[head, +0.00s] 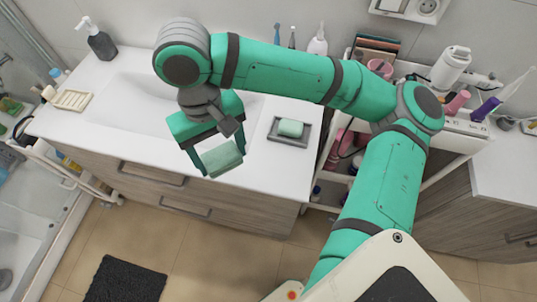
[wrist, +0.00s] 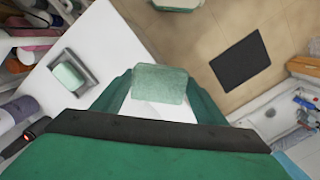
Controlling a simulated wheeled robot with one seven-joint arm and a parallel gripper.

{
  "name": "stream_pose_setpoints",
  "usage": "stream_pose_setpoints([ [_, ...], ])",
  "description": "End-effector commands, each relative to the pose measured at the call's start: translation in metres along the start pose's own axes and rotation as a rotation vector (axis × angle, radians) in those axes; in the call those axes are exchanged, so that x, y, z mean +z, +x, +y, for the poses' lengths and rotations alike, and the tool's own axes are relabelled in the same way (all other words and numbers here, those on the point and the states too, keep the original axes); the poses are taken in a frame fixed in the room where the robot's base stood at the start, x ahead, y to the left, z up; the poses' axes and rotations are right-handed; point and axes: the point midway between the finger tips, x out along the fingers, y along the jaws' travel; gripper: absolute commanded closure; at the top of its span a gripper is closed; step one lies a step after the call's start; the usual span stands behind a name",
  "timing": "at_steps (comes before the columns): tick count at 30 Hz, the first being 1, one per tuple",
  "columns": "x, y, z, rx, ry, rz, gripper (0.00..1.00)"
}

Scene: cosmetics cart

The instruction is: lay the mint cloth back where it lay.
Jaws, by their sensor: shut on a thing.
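The mint cloth (head: 222,160) is a pale green, roughly square piece held between the two fingers of my gripper (head: 217,151). My gripper is shut on it, above the front part of the white counter (head: 255,165). In the wrist view the cloth (wrist: 160,84) spans the gap between the green fingers. White counter shows below its lower edge and tan floor beyond its upper edge. How high the cloth is above the counter cannot be told exactly.
A grey tray (head: 271,137) with a mint block (head: 290,128) stands on the counter to the right. A dark soap bottle (head: 101,43) and a cream rack (head: 72,107) are at the left. A loaded white cart (head: 459,126) is at the right. A dark mat (head: 125,281) lies on the floor.

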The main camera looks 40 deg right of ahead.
Motion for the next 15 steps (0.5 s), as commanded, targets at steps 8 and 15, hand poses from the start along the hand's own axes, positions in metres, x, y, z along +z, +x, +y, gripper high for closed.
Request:
stream_pose_setpoints([
  [8,0.007,0.019,0.041,0.0,0.005,-0.002,0.52],
  [15,0.015,0.043,0.092,0.0,0.008,-0.003,0.52],
])
